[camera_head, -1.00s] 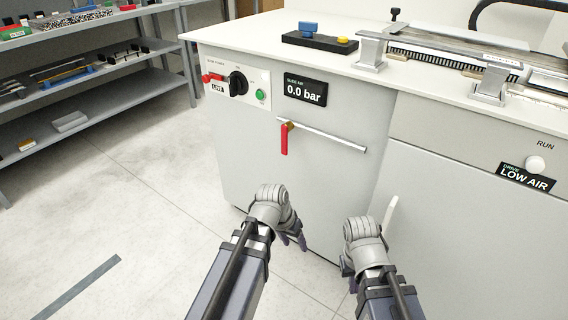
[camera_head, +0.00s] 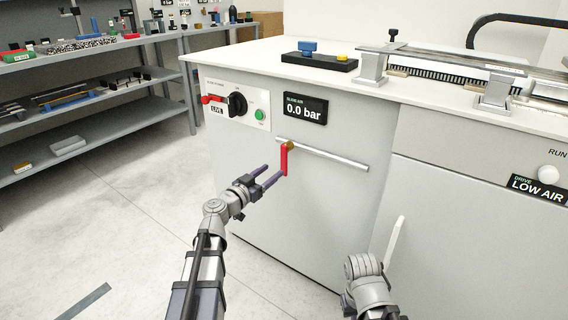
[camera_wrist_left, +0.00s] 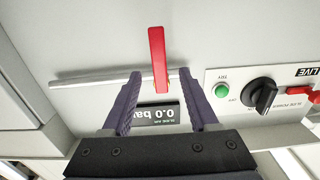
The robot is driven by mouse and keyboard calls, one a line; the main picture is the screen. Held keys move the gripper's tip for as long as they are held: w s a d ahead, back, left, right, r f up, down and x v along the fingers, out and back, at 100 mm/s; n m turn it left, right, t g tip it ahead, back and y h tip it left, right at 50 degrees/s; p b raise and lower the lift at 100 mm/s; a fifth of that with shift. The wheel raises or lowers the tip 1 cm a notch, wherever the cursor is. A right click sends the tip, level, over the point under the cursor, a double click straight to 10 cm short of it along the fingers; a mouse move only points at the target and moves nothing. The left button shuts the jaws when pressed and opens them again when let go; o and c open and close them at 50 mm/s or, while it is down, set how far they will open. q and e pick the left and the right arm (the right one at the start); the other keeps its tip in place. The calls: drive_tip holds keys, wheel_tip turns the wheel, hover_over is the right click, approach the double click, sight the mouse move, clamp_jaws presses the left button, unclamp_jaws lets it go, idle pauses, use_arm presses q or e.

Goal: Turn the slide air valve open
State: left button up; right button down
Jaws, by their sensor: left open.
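The slide air valve has a red lever (camera_head: 284,159) that hangs straight down from a brass fitting (camera_head: 289,144) on a thin metal pipe (camera_head: 330,156) on the cabinet front. The display (camera_head: 304,109) above it reads 0.0 bar. My left gripper (camera_head: 272,176) is open, with its fingers close to the lever. In the left wrist view the red lever (camera_wrist_left: 158,60) shows between the two open fingers (camera_wrist_left: 162,75), with gaps on both sides. My right arm ends low in the head view, by the cabinet; its fingers are hidden.
A white door handle (camera_head: 394,248) sticks out near my right arm. A shelf rack (camera_head: 100,125) stands at the left. Floor between is clear.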

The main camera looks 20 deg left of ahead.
sight(283, 163)
use_arm(q)
drive_tip(key=shift+x, duration=3.95)
drive_tip(key=shift+c, duration=0.2)
clamp_jaws()
drive_tip(key=shift+f, duration=0.1)
